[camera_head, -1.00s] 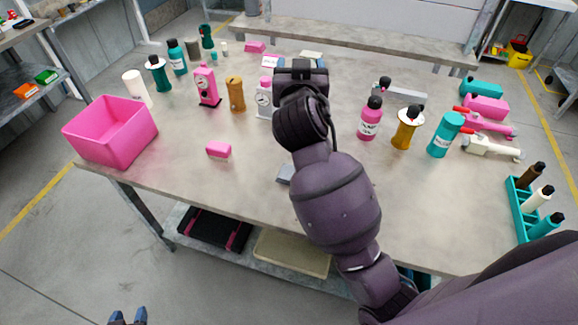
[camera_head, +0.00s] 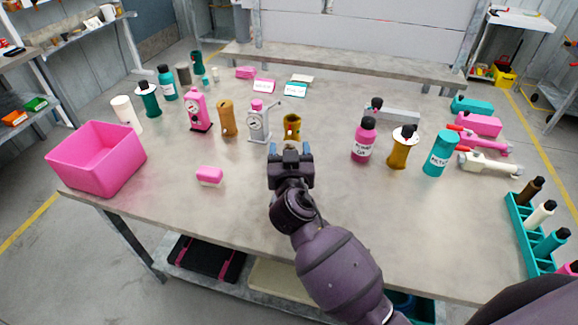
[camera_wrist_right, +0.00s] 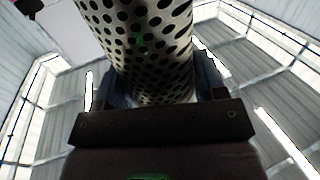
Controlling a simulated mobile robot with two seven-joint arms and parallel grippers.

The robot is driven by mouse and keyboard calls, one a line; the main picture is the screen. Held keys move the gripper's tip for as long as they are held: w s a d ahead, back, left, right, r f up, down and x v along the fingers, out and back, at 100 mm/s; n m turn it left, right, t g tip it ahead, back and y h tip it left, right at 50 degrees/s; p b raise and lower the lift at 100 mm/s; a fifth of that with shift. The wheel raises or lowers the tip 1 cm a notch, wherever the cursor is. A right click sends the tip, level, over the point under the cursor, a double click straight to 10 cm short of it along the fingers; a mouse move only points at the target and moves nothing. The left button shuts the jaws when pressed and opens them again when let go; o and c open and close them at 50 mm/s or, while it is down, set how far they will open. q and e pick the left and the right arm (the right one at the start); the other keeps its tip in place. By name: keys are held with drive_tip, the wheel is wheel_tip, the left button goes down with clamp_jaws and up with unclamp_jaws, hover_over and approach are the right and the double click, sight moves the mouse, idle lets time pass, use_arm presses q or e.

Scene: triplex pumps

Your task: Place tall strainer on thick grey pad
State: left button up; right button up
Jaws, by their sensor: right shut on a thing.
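The tall strainer (camera_wrist_right: 150,45) is a perforated metal cylinder in the right wrist view. It sits between the fingers of my right gripper (camera_wrist_right: 160,95), which is shut on it, and its upper end runs out of the frame. In the head view my right gripper (camera_head: 290,153) is over the middle of the table. A brass-coloured, open-topped thing (camera_head: 292,127) shows just beyond the fingertips; I cannot tell whether it is the held strainer. I cannot make out the thick grey pad; my arm covers part of the table. My left gripper is not in view.
A pink bin (camera_head: 97,158) stands at the table's left edge, with a pink block (camera_head: 209,176) to its right. A pump with a grey stand (camera_head: 260,125) is left of the gripper. Bottles, including a pink one (camera_head: 363,142), stand to the right.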

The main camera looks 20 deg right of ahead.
wheel_tip(320, 180, down, 3)
drive_tip(key=shift+f+b, duration=0.2)
drive_tip(key=shift+b, duration=0.15)
drive_tip(key=shift+f, duration=0.45)
drive_tip(key=shift+f+b, duration=0.3)
drive_tip(key=shift+b, duration=0.05)
drive_tip(key=o, duration=1.2)
drive_tip(key=shift+r, duration=0.15)
